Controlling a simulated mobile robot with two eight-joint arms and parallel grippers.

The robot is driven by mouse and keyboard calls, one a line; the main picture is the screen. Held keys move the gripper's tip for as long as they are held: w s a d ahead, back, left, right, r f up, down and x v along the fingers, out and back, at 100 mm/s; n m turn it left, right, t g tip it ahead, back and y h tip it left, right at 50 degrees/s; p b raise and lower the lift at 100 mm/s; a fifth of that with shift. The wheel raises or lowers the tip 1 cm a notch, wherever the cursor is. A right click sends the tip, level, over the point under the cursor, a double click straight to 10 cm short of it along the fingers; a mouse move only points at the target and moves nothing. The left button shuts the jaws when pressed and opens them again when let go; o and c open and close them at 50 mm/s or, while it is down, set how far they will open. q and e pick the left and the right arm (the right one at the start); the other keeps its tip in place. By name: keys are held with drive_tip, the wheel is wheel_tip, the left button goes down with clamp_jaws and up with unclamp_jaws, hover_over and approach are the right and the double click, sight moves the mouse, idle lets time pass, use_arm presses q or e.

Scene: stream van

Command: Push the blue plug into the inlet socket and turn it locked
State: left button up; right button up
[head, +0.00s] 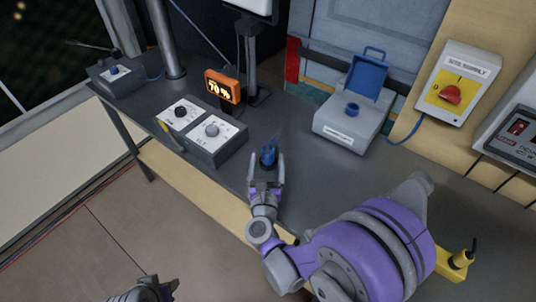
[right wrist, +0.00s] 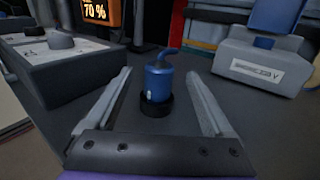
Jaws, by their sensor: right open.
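The blue plug (head: 268,156) stands upright on the grey bench top, its thin bent blue end up. In the right wrist view the plug (right wrist: 158,82) has a dark ring at its foot. My right gripper (head: 267,170) is open, with its fingers on either side of the plug; in the right wrist view gaps show on both sides. The inlet box (head: 345,130) stands further back to the right, its blue lid (head: 368,78) raised. A round blue socket (head: 352,109) shows on its top. The inlet box also shows in the right wrist view (right wrist: 255,68).
A grey box with two knobs (head: 205,143) stands left of the plug. An orange display reading 70 % (head: 222,87) is behind it. A switch box with a red knob (head: 452,92) is on the right wall. Bench top between plug and inlet box is clear.

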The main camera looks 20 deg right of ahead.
sight(268, 155)
drive_tip(key=x, duration=0.4)
drive_tip(key=shift+w, duration=0.2)
clamp_jaws()
